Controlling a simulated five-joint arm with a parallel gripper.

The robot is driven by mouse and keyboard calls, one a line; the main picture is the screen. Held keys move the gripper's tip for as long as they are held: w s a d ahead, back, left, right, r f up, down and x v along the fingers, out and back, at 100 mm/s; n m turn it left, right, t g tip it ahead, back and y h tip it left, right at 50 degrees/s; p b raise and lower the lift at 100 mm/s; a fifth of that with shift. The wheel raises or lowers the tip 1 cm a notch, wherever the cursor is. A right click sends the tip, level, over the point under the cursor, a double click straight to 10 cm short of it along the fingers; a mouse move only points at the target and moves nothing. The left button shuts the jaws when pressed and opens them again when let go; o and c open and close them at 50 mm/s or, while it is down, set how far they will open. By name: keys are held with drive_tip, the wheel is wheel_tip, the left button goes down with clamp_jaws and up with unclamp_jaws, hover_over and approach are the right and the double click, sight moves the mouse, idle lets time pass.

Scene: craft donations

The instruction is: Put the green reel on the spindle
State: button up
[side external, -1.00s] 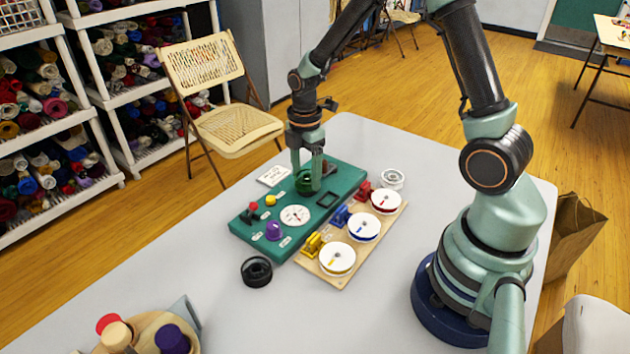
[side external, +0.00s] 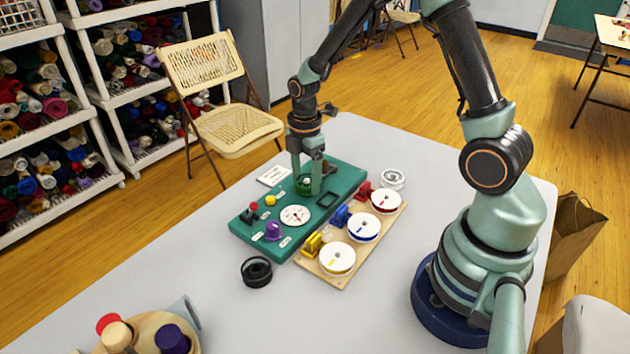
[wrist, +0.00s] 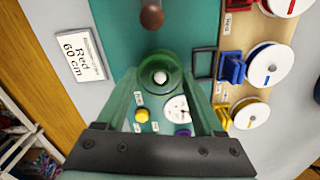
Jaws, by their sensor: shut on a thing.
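The green reel (wrist: 147,78) is between the two fingers of my gripper (wrist: 160,80) in the wrist view, its round opening facing the camera. A pale round tip shows in the middle of that opening; I cannot tell whether it is the spindle inside the reel. In the side view the reel (side external: 305,185) is low at the far part of the teal panel (side external: 250,224), with my gripper (side external: 306,184) shut on it from above. I cannot tell whether the reel touches the panel. The spindle is otherwise hidden.
The panel carries a dial (side external: 295,215), purple knob (side external: 273,231), yellow button (side external: 271,200) and black square frame (side external: 327,199). A wooden board (side external: 333,283) beside it holds white reels.

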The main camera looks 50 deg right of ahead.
drive_tip(key=o, duration=1)
drive_tip(key=shift+o, duration=0.2)
drive_tip(key=shift+r, duration=0.1)
wheel_tip(320, 180, up, 11)
idle(0.5)
drive_tip(key=s+a+r+m+t, duration=0.5)
drive_tip(key=s+r+m, duration=0.4)
drive_tip(key=m, duration=0.6)
drive_tip(key=shift+s+a+r+m+t, duration=0.15)
drive_tip(key=shift+s+r+m+t, duration=0.2)
drive_tip(key=shift+s, duration=0.2)
